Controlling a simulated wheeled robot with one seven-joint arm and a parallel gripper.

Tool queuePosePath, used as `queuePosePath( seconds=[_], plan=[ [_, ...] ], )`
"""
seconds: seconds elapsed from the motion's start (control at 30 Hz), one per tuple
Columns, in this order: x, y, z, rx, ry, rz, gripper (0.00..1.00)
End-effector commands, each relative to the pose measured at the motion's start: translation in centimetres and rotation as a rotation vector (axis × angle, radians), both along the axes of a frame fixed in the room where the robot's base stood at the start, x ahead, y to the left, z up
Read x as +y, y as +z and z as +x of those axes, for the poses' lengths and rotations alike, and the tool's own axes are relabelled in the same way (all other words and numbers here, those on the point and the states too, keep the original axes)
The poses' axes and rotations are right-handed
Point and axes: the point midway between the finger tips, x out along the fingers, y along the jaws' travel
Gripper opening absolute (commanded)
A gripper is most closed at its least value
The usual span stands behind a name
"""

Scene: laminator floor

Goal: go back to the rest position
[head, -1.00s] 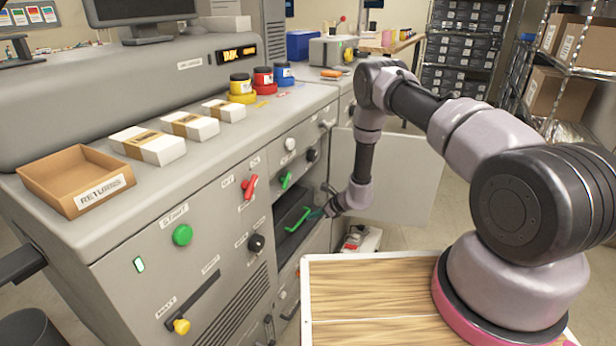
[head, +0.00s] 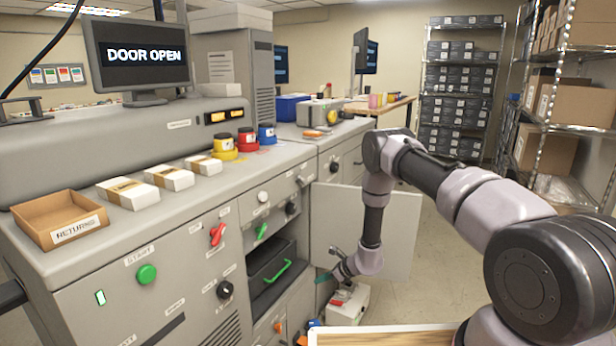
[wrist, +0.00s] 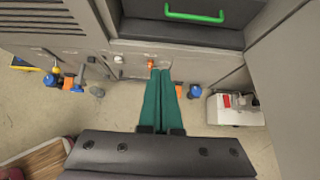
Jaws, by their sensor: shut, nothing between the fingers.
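My gripper (head: 326,277) is in front of the machine's open lower compartment, to the right of it in the head view. In the wrist view, its two long teal fingers (wrist: 160,98) lie together with nothing between them. The compartment holds a dark drawer (head: 262,270) with a green handle (head: 277,271); the handle also shows at the top of the wrist view (wrist: 195,17). The gripper is apart from the handle. The compartment door (head: 395,225) stands open behind my arm.
The monitor (head: 137,55) reads DOOR OPEN. A white box-like unit (head: 345,305) sits on the floor below my gripper, also at right in the wrist view (wrist: 235,112). The returns tray (head: 60,222) and paper stacks line the counter. Shelving (head: 570,110) stands at right.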

Motion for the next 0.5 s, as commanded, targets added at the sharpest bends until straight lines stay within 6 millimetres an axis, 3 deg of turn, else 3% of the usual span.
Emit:
queuePosePath(
  seconds=[0.27, 0.5],
  plan=[
    [0.4, 2.9, 0.9, -0.029, 0.040, 0.003, 0.00],
    [0.8, 7.5, 2.1, -0.076, 0.101, 0.003, 0.00]
  ],
)
